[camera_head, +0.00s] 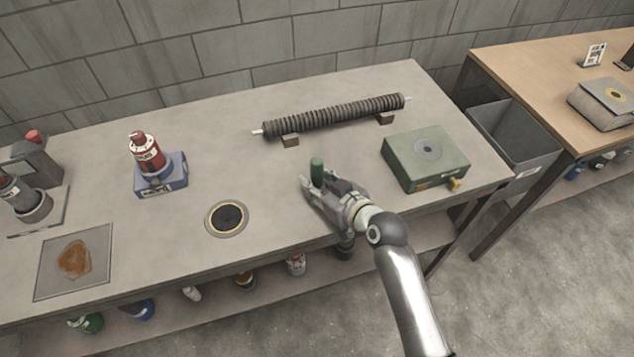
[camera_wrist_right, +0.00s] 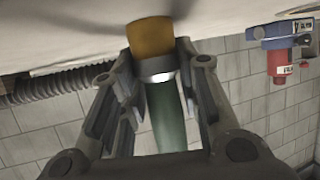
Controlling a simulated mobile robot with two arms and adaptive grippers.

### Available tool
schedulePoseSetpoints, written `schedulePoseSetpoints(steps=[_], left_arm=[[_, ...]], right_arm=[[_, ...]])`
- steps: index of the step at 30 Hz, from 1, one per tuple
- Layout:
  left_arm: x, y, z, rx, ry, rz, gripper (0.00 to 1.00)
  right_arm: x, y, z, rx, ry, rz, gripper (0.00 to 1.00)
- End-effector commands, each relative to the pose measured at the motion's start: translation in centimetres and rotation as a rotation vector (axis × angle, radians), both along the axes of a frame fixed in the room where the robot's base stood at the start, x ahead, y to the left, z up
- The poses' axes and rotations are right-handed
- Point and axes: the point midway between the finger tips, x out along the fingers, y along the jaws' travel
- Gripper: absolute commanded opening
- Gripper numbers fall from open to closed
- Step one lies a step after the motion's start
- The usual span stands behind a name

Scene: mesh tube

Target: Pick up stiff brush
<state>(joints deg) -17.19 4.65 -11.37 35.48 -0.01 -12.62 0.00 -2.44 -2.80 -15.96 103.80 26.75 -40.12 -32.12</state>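The stiff brush has a green handle (camera_head: 317,172) that stands upright near the front edge of the grey bench. In the right wrist view the picture is upside down: the green handle (camera_wrist_right: 167,118) points down, with a pale ferrule and a yellow-brown bristle head (camera_wrist_right: 151,38) against the bench top. My right gripper (camera_head: 318,182) reaches in from the front right. Its two fingers (camera_wrist_right: 160,66) lie against both sides of the brush around the ferrule and appear shut on it. Whether the bristles touch the bench is unclear. My left gripper is not in view.
A ribbed tube (camera_head: 335,114) rests on two blocks behind. A green box (camera_head: 405,160) stands to the right. A dark ring plate (camera_head: 227,217), a red bottle on a blue base (camera_head: 163,183) and a stained tray (camera_head: 52,280) lie left. Bare bench surrounds the brush.

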Motion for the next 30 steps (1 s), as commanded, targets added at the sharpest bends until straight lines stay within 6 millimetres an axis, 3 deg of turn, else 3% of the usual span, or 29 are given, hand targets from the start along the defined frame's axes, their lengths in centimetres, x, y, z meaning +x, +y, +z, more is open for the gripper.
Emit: schedulePoseSetpoints(steps=[3, 16, 20, 30], left_arm=[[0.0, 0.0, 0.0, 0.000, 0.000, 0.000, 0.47], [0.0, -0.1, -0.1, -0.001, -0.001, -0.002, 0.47], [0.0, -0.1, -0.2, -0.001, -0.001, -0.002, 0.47], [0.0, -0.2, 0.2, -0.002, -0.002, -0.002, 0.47]], right_arm=[[0.0, 0.0, 0.0, 0.000, 0.000, 0.000, 0.06], [0.1, 0.0, 1.1, 0.000, -0.004, 0.001, 0.05], [0.1, 0.0, 3.3, 0.000, -0.010, 0.001, 0.05], [-5.8, 3.1, 9.8, 0.004, 0.000, 0.003, 0.05]])
